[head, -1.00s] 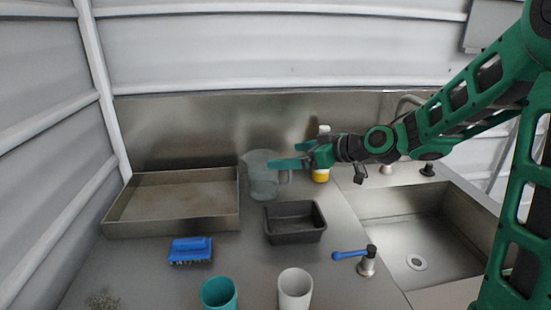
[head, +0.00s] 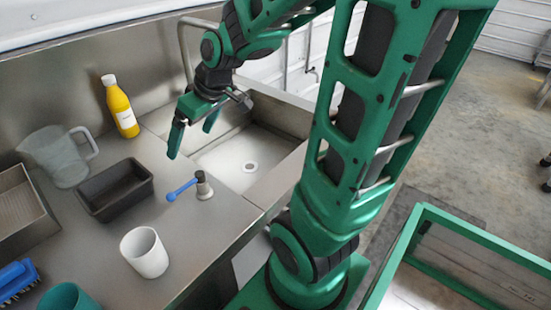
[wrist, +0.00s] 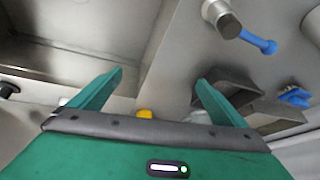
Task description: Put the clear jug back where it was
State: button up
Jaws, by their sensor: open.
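The clear jug (head: 55,158) stands upright on the steel counter at the left of the head view, its handle toward the right. It is behind the dark grey tray and touches nothing of mine. My gripper (head: 190,137) is open and empty, above the counter near the sink's left edge, well to the right of the jug. In the wrist view the two green fingers (wrist: 158,85) are spread apart with nothing between them. I cannot make out the jug in the wrist view.
A yellow bottle (head: 122,108), dark grey tray (head: 118,206), white cup (head: 144,252), teal cup (head: 68,298), blue brush (head: 16,278) and metal tray (head: 45,228) share the counter. A blue-handled fitting (head: 203,186) stands beside the sink (head: 240,160).

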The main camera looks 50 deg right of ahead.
jog(key=s+d+m+g, duration=0.1)
jog(key=s+d+m, duration=0.1)
jog(key=s, duration=0.5)
jog(key=s+d+m+g+h, duration=0.1)
jog(key=s+d+m+g, duration=0.1)
jog(key=s, duration=0.6)
jog(key=s+d+f+m+g, duration=0.1)
jog(key=s+d+m+g, duration=0.1)
jog(key=s+d+m, duration=0.2)
jog(key=shift+s+m+h, duration=0.4)
jog(key=shift+s, duration=1.35)
jog(key=shift+w+f, duration=0.25)
jog(key=shift+w, duration=0.5)
jog(key=shift+s, duration=0.1)
